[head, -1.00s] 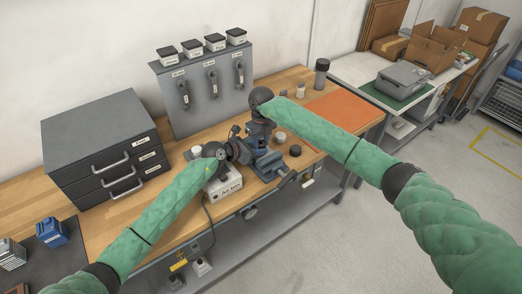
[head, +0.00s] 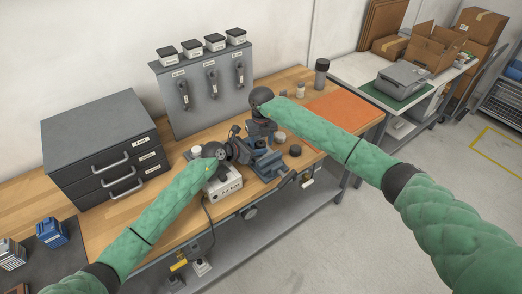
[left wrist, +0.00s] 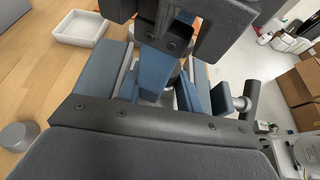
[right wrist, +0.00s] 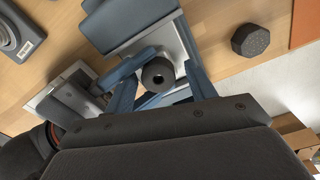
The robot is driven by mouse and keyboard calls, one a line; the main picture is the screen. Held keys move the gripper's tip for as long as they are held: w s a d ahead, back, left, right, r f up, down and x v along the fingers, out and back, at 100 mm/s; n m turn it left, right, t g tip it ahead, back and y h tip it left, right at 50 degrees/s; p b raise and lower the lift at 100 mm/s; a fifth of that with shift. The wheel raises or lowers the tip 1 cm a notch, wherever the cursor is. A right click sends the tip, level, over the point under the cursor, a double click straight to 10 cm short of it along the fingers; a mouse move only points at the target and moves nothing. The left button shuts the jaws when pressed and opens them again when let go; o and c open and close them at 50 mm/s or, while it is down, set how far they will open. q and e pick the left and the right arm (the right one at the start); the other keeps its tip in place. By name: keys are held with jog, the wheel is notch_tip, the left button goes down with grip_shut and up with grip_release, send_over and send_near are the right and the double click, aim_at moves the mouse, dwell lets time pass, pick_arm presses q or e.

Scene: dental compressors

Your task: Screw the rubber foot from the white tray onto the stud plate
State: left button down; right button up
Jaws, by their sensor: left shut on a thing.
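The dark round rubber foot (right wrist: 157,75) with a central hole sits over a pale metal plate, apparently the stud plate (right wrist: 184,52), at the blue-grey vise (right wrist: 127,22). My left gripper (head: 246,150) reaches in from the left; in the right wrist view its blue finger meets the foot's side, and it appears shut on the foot. My right gripper (right wrist: 163,90) is above, its blue fingers apart on either side of the foot with gaps. The white tray (left wrist: 80,28) looks empty. The stud and thread are hidden.
A black knurled round piece (right wrist: 250,40) stands on the bench right of the vise. A white labelled box (head: 223,187) is at the front edge.

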jog(key=shift+r, duration=0.1)
jog(key=shift+r, duration=2.2)
jog(key=shift+c, duration=0.4)
jog(key=shift+w+r+n, duration=0.1)
jog(key=shift+r+n, duration=0.7)
jog(key=shift+r, duration=0.15)
jog(key=shift+r+n, duration=0.8)
jog(key=shift+f, duration=0.15)
jog(key=shift+a+f, duration=0.1)
jog(key=shift+f, duration=3.8)
